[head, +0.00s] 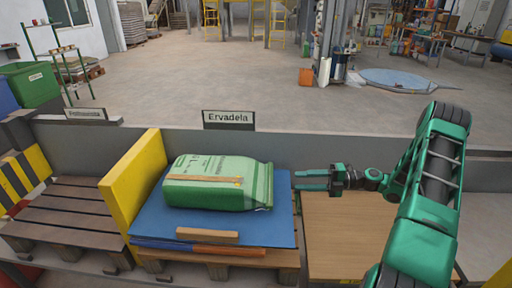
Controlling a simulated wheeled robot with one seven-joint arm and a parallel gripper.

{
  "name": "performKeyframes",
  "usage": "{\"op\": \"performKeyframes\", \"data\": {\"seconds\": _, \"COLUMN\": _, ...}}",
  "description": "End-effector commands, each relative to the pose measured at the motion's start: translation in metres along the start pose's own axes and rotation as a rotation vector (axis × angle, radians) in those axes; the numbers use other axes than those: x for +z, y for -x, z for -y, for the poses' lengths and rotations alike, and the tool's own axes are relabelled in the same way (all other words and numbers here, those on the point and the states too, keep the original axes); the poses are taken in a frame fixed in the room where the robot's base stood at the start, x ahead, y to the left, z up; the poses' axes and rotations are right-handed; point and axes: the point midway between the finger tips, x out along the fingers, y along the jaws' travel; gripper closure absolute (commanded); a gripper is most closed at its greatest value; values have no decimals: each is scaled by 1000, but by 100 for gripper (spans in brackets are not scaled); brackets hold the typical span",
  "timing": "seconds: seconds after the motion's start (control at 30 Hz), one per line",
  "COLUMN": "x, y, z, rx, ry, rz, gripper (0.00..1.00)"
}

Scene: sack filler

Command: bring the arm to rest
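My green arm comes in from the lower right and bends over at its elbow. My gripper (312,180) is at its end, pointing left, near the right edge of the blue mat. It is beside the green sack and apart from it. A wooden piece (207,236) lies on the mat in front of the sack.
A yellow divider (130,190) stands left of the sack, with an empty pallet (65,212) beyond it. A low grey wall with an "Ervadela" sign (228,120) runs behind. A bare wooden board (348,238) lies right of the mat. The floor behind is largely clear.

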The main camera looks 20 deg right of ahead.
Motion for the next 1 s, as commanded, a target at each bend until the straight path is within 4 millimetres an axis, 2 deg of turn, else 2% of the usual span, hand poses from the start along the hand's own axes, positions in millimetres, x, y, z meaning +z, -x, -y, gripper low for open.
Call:
{"op": "performKeyframes", "data": {"seconds": 0.13, "x": -1, "y": -2, "z": -1, "rx": -13, "ry": -14, "rz": -5, "gripper": 60}}
{"op": "performKeyframes", "data": {"seconds": 0.27, "x": -6, "y": -8, "z": -5, "rx": -90, "ry": -112, "rz": -31, "gripper": 60}}
{"op": "performKeyframes", "data": {"seconds": 0.57, "x": -34, "y": -20, "z": -19, "rx": -461, "ry": -586, "rz": -2, "gripper": 60}}
{"op": "performKeyframes", "data": {"seconds": 0.77, "x": -59, "y": -13, "z": -34, "rx": -690, "ry": -898, "rz": 149, "gripper": 60}}
{"op": "performKeyframes", "data": {"seconds": 1.0, "x": -93, "y": 8, "z": -61, "rx": -878, "ry": -1242, "rz": 458, "gripper": 60}}
